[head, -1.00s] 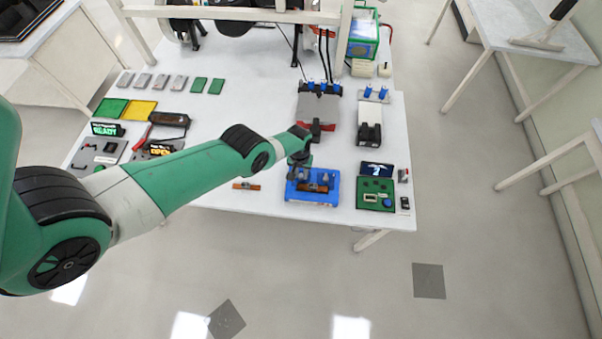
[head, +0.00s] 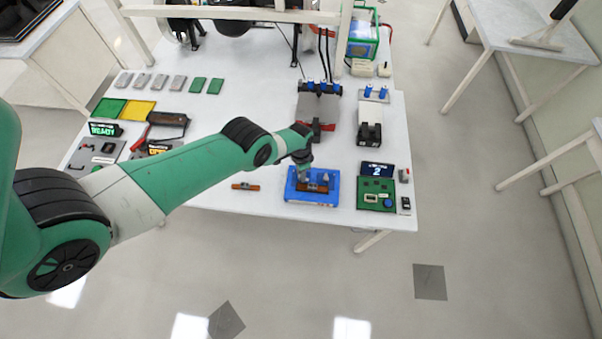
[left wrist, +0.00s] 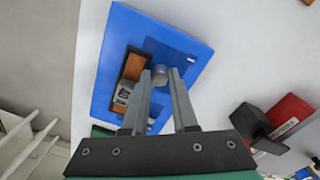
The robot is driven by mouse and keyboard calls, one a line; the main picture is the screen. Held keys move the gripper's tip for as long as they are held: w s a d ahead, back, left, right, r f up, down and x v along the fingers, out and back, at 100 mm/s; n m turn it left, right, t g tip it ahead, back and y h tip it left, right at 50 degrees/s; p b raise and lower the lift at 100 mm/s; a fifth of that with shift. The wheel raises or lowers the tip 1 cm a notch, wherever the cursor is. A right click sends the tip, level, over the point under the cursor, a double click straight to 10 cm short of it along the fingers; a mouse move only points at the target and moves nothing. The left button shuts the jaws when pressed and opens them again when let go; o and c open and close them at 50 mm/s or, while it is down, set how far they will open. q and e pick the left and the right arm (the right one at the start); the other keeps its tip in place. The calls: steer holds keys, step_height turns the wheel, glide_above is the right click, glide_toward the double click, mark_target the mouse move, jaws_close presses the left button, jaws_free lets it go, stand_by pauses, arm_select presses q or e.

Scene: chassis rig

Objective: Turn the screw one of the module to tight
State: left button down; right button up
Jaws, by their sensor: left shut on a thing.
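The module (left wrist: 132,68), a brown-orange block with a grey and dark middle part, sits on a blue fixture (left wrist: 112,45). In the head view the module (head: 318,188) and the blue fixture (head: 297,198) are at the table's front edge. My right gripper is not in view.
A green board (head: 376,196) with a dark display (head: 377,170) reading 2 lies right of the fixture. Another small brown block (head: 246,187) lies to the left. A grey and red device (head: 316,110) stands behind the fixture.

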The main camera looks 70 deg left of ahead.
arm_select(q)
steer(key=shift+m, duration=1.6)
steer(key=c, duration=0.7)
jaws_free()
step_height(320, 180, up, 12)
steer(key=p, duration=1.1)
steer(key=shift+f+p, duration=0.15)
steer(key=shift+p, duration=0.2)
steer(key=shift+a, duration=0.1)
